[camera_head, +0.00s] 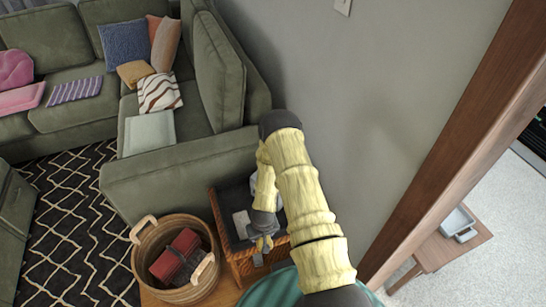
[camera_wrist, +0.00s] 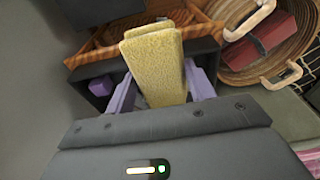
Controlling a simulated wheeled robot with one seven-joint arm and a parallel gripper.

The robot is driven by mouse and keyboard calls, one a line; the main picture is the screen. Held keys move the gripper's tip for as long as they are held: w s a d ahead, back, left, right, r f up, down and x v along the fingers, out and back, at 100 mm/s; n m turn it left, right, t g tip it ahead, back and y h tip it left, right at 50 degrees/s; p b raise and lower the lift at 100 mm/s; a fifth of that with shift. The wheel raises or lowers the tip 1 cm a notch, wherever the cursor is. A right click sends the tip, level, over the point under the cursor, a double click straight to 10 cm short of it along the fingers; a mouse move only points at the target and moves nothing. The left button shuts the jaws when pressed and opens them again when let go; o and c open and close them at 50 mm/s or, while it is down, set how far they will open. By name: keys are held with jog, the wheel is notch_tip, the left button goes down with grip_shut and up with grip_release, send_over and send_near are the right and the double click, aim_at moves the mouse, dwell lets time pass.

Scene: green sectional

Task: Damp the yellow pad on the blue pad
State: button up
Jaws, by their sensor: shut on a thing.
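The yellow pad (camera_wrist: 153,72) is upright between the two purple fingers of my gripper (camera_wrist: 160,88) in the wrist view. The fingers are shut on its sides, and its upper part sticks out beyond them. I cannot make out a blue pad in either view. A pale bluish tray (camera_head: 458,223) stands on a brown table at the far right, and its inside is too small to tell.
A wicker basket (camera_head: 147,250) with a red thing (camera_head: 174,254) in it stands left of the side table. The green sofa (camera_head: 180,165) lies behind. A grey wall (camera_head: 365,100) and a brown wooden post (camera_head: 455,130) separate me from the brown table (camera_head: 440,252).

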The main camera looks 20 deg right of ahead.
jog(key=shift+w, duration=0.1)
jog(key=w+d+t+b, duration=0.1)
jog(key=w+d+b, duration=0.2)
jog(key=w, duration=0.5)
jog(key=w+d+b, duration=0.2)
jog(key=w+d, duration=0.2)
jog(key=w, duration=0.4)
jog(key=w+d+r+n+b, duration=0.1)
jog(key=w+d+r+b, duration=0.3)
jog(key=w+d+r, duration=0.3)
jog(key=w+r, duration=0.2)
jog(key=w, duration=0.1)
jog(key=shift+w+d+r+n+t, duration=0.25)
jog(key=shift+w+d+n+t, duration=0.05)
jog(key=shift+d, duration=0.05)
jog(key=shift+f+b, duration=0.5)
jog(key=shift+f, duration=0.25)
jog(key=shift+a+f+b, duration=0.1)
jog(key=shift+f+b, duration=1.05)
jog(key=shift+f, duration=1.15)
